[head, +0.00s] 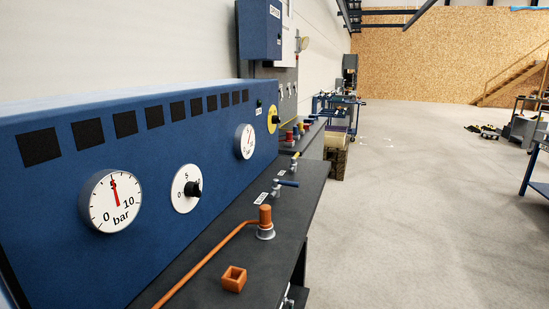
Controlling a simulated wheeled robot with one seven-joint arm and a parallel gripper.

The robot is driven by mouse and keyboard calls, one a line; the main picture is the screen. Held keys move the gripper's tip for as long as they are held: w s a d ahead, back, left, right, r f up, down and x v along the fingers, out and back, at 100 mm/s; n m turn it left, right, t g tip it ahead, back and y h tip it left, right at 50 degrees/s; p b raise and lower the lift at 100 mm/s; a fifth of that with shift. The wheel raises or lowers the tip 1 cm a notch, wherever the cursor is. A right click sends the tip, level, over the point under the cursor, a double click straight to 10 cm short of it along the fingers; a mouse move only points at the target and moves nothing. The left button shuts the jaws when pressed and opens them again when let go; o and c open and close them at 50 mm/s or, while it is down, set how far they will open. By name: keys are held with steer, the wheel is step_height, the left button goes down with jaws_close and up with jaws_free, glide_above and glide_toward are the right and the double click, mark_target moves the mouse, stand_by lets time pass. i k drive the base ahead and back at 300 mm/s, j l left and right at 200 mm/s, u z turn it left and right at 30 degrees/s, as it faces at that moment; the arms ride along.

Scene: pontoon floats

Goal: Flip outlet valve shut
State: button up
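A valve with a blue lever (288,183) stands on the dark bench top (215,270), with a small white label beside it. The lever points to the right, toward the bench's front edge. Farther back is a smaller valve with a yellow handle (296,156), also beside a label. The label lettering is too small to read, so I cannot tell which one is the outlet valve. My gripper is not seen in the head view.
A blue panel (60,200) with a bar gauge (111,201) and a black-knobbed dial (187,189) stands behind the bench. An orange pipe (205,262) runs to an orange-capped fitting (265,222). An orange square piece (234,279) lies nearer. The floor (410,220) at right is open.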

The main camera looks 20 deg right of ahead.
mark_target(293, 159)
steer(key=z, duration=0.5)
steer(key=i+l, duration=0.25)
steer(key=i+l+u, duration=0.1)
steer(key=i+l, duration=0.15)
steer(key=l, duration=0.2)
steer(key=i+l, duration=0.25)
steer(key=i+l+u, duration=0.1)
steer(key=i+l, duration=0.15)
steer(key=l, duration=0.2)
steer(key=i+l, duration=0.25)
steer(key=l, duration=0.15)
steer(key=i+l+u, duration=0.1)
steer(key=l, duration=0.3)
steer(key=i+l, duration=0.35)
